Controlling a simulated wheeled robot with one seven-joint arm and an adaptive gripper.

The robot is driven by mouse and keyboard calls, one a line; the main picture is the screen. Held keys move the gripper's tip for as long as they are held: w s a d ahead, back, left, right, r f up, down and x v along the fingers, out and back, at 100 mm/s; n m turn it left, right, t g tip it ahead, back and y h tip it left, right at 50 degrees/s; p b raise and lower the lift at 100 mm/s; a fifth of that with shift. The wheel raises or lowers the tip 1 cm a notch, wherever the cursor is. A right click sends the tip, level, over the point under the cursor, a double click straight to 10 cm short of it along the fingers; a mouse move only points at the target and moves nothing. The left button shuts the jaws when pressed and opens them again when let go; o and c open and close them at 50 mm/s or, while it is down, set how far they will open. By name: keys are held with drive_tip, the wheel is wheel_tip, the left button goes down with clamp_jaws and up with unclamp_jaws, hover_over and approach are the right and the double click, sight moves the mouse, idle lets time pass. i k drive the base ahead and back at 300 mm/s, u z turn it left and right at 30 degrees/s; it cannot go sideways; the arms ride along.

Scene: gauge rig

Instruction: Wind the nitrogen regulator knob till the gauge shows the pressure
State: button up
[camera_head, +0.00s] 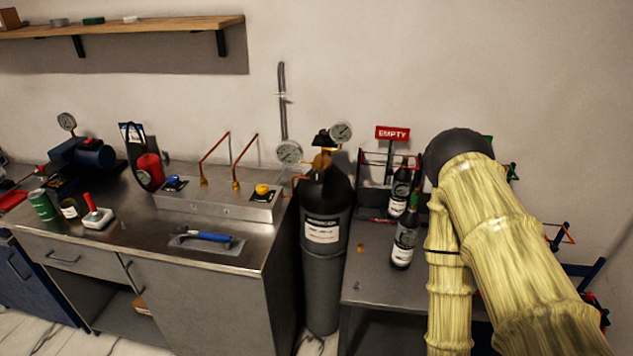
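The nitrogen cylinder (323,275) is dark with a white label and stands upright between the two benches. On its top sits a brass regulator (322,160) with two round gauges. One gauge (289,152) is on the left and the other (341,132) is higher on the right. A black part (324,140), which looks like the regulator knob, is between them. The gauge needles are too small to read. My arm, in a yellow sleeve, fills the right side, well apart from the regulator. My gripper does not show.
Left steel bench (140,225) carries copper pipes, blue and yellow knobs and a blue-handled tool (208,237). Right bench (375,293) holds dark bottles (404,245) and a rack below a red EMPTY sign (392,133), close to my arm. A wooden shelf (150,27) hangs upper left.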

sight(318, 177)
drive_tip(key=z, duration=0.05)
drive_tip(key=k, duration=0.5)
drive_tip(key=u, duration=1)
drive_tip(key=i, duration=1)
drive_tip(key=z, duration=1.8)
